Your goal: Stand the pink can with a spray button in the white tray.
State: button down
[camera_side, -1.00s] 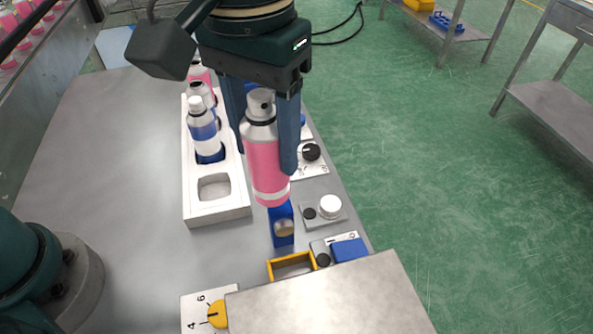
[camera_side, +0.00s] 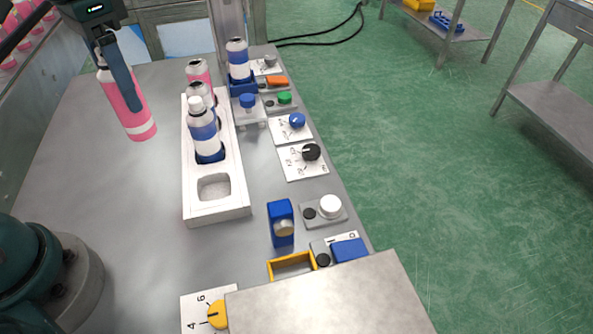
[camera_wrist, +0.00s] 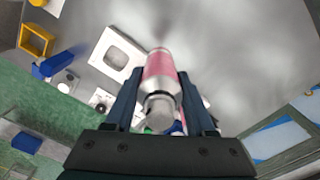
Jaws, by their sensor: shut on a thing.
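My gripper (camera_side: 117,72) is shut on a pink can (camera_side: 127,106) with a silver top, at the upper left of the side view. The can hangs slightly tilted in the picture, left of the white tray; its gap to the table is hard to judge. In the wrist view the can (camera_wrist: 160,75) sits between the two fingers (camera_wrist: 160,100). The white tray (camera_side: 233,211) holds several cans in a row: a blue-and-white one (camera_side: 203,130) nearest, others behind it. The tray's nearest pocket (camera_side: 214,187) is empty; it also shows in the wrist view (camera_wrist: 117,56).
Right of the tray stand a blue-and-white can (camera_side: 238,62) in a blue holder, knob panels (camera_side: 303,160), a blue block (camera_side: 281,222) and a white button (camera_side: 330,206). A yellow open box (camera_side: 292,267) is in front. The table left of the tray is clear.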

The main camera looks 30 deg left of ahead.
jog(key=shift+w+d+f, duration=0.3)
jog(key=shift+d+f, duration=1.45)
jog(key=shift+d, duration=0.05)
jog(key=shift+w+d+f, duration=0.3)
jog(key=shift+d+f, duration=1.45)
jog(key=shift+d, duration=0.05)
jog(key=shift+w+d+f, duration=0.3)
jog(key=shift+d+f, duration=1.45)
jog(key=shift+d, duration=0.05)
jog(key=shift+f, duration=0.1)
jog(key=shift+c, duration=1.2)
grip_release()
notch_tip(320, 180, up, 11)
jog(key=s+a+f+n+t, duration=0.1)
jog(key=s+a+n+t, duration=0.1)
jog(key=s+a+t, duration=0.3)
jog(key=s+a, duration=0.1)
jog(key=s, duration=0.3)
jog(key=shift+s+f+t, duration=0.25)
jog(key=shift+s+t, duration=0.05)
jog(key=shift+s, duration=0.1)
